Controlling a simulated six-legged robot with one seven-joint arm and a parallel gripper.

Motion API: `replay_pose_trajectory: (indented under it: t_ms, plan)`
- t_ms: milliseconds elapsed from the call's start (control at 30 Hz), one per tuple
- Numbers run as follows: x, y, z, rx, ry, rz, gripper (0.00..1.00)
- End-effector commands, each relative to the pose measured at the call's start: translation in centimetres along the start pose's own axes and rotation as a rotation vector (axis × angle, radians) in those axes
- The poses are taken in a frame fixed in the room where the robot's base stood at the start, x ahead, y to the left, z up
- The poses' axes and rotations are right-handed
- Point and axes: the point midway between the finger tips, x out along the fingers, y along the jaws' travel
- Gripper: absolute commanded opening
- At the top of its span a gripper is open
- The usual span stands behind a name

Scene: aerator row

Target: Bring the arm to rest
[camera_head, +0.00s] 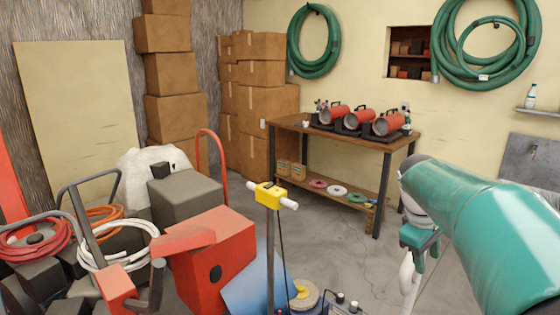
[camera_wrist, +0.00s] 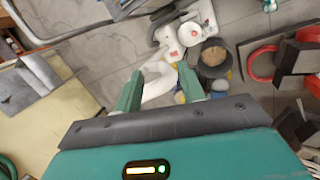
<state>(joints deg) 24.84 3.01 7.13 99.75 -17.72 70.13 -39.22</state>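My gripper shows in the wrist view (camera_wrist: 159,80) with its two green fingers set apart. A white curved piece (camera_wrist: 158,86) shows between or beyond the fingers; I cannot tell whether they touch it. In the head view my teal arm reaches in from the right edge, with the gripper (camera_head: 420,240) pointing down at its end. A white curved piece (camera_head: 408,280) shows just below the gripper there. The floor end of this piece is cut off by the frame.
A workbench (camera_head: 375,146) with red blower-like machines (camera_head: 388,123) stands by the back wall. A yellow-topped post (camera_head: 268,195) and red equipment (camera_head: 213,255) stand in front, left of my arm. Cardboard boxes (camera_head: 262,95) are stacked behind. Grey floor (camera_head: 340,230) is clear between bench and post.

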Motion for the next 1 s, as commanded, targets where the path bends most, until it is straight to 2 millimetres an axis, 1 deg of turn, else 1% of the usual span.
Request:
replay_pose_trajectory:
  t_ms: [33,100,167,200,267,300,433,500,600,700,800,900,1000]
  plan:
    - [-1.3,-2.2,0.1,0.027,0.036,0.01,0.4]
    - [-2.4,-4.8,0.4,0.075,0.084,0.014,0.4]
    - [-3.2,-7.1,0.7,0.116,0.126,0.014,0.4]
    - [-3.6,-8.6,1.0,0.144,0.154,0.011,0.4]
    - [-4.1,-10.8,1.5,0.187,0.197,0.003,0.4]
    - [-4.4,-12.3,1.9,0.216,0.227,-0.003,0.4]
    - [-4.8,-17.0,3.3,0.309,0.32,-0.04,0.4]
    - [-4.7,-19.4,4.1,0.361,0.37,-0.069,0.4]
    - [-4.2,-22.5,5.2,0.428,0.433,-0.116,0.4]
    - [-3.7,-24.7,6.1,0.484,0.478,-0.16,0.4]
    - [-3.3,-26.0,6.5,0.516,0.503,-0.189,0.4]
    - [-3.1,-26.4,6.7,0.529,0.51,-0.2,0.4]
    - [-3.1,-26.4,6.7,0.53,0.51,-0.2,0.4]
